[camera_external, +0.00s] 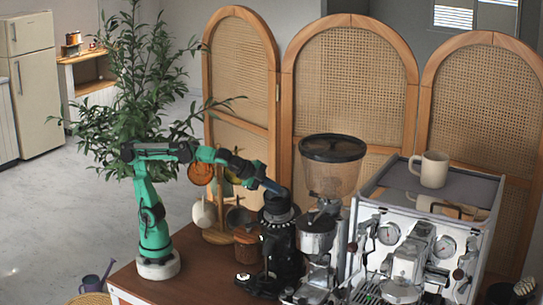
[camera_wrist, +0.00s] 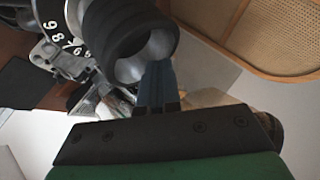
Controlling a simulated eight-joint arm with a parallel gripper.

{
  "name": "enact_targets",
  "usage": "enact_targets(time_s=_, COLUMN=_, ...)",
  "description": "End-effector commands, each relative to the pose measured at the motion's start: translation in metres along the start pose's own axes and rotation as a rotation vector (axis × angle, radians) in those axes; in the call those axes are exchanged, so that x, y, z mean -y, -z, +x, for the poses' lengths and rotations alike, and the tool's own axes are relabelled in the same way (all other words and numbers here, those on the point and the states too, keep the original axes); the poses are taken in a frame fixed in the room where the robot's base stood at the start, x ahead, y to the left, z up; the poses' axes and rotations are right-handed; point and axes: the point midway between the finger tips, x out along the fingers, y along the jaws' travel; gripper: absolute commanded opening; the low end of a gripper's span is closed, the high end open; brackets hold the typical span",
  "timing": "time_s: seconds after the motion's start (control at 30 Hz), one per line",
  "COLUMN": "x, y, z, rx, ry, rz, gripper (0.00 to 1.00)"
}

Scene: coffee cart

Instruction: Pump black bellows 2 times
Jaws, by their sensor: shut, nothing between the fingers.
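The black bellows (camera_external: 277,214) sits upright on top of a small black grinder, left of the clear-hopper grinder. In the wrist view the ribbed black bellows (camera_wrist: 112,25) is at the top, with a grey round opening or cap at its end. My gripper (camera_external: 282,190) is at the bellows' top in the external view, its blue fingers pointing down to the right. In the wrist view my gripper's (camera_wrist: 158,66) fingers are shut together, empty, right at the bellows' grey end. I cannot tell whether they touch it.
A numbered dial (camera_wrist: 62,40) is beside the bellows. The hopper grinder (camera_external: 333,160) and the espresso machine (camera_external: 425,235) with a mug (camera_external: 431,169) stand to the right. A cup rack (camera_external: 217,236) is left of the bellows. Rattan screens (camera_external: 350,90) stand behind.

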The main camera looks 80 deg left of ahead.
Motion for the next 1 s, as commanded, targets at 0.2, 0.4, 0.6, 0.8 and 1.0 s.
enact_targets(time_s=0.2, x=-0.001, y=-0.002, z=0.002, rx=0.001, ry=0.0, rz=0.0, gripper=0.0)
enact_targets(time_s=0.4, x=-0.002, y=-0.002, z=0.002, rx=0.002, ry=0.0, rz=0.0, gripper=0.0)
enact_targets(time_s=0.6, x=-0.001, y=-0.001, z=0.002, rx=0.002, ry=0.0, rz=0.0, gripper=0.0)
enact_targets(time_s=0.8, x=0.005, y=0.005, z=-0.006, rx=0.001, ry=0.0, rz=-0.001, gripper=0.0)
enact_targets(time_s=1.0, x=0.01, y=0.01, z=-0.014, rx=0.0, ry=-0.001, rz=0.0, gripper=0.0)
